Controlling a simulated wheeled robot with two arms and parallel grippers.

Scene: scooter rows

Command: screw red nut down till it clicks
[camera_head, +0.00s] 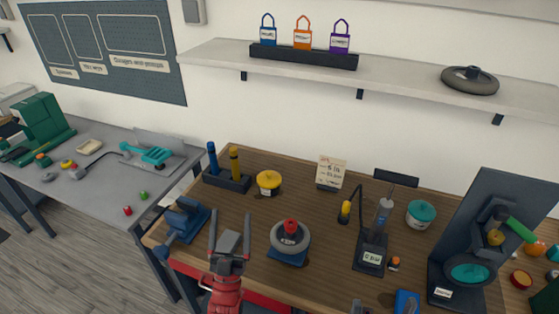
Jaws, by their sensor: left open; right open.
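The red nut (291,226) sits at the centre of a grey wheel-like ring (276,243), which rests on a blue base (287,259) on the wooden bench. I cannot tell how far down the nut is. My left gripper (230,227), with a red wrist and two grey fingers, is open and points away over the bench's front part. It is to the left of the ring, apart from the nut, with nothing visible between its fingers. My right gripper cannot be made out.
A blue vise-like tool (184,217) stands left of my gripper. A yellow-topped pot (268,181) stands behind. A soldering-type station (371,251) and a dark tilted stand (470,225) are on the right. A blue item (405,302) is cut off at the bottom.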

